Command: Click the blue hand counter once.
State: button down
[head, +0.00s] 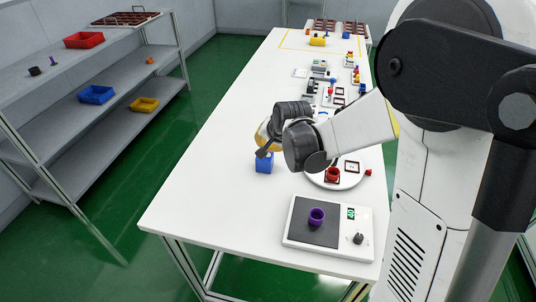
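A blue block-like object (264,164) stands on the white table, near its left edge. I cannot tell from its shape whether it is the hand counter. My gripper (263,150) is low over the table, with its dark fingertip right at the top of this blue object; I cannot tell whether they touch. The arm hides part of the fingers, so their opening does not show. A small blue thing (361,88) lies farther back on the table, too small to identify. A blue block (345,35) sits near the far end.
A white round plate (348,184) with a red pot (333,175) is right of the gripper. A scale (297,236) with a purple pot (317,216) is at the near end. Several small items crowd the table's right side. The left strip beyond the gripper is clear. Shelves (90,125) stand left.

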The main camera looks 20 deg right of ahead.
jog(key=shift+f, duration=0.15)
dwell(0.8)
jog(key=shift+f+b, duration=0.3)
jog(key=shift+b, duration=0.1)
jog(key=shift+f+b, duration=0.35)
jog(key=shift+f, duration=0.05)
dwell(0.4)
jog(key=shift+r, duration=0.1)
jog(key=shift+r+p, duration=0.65)
jog(key=shift+r, duration=0.1)
notch_tip(320, 180, up, 5)
jog(key=p, duration=0.4)
dwell(0.8)
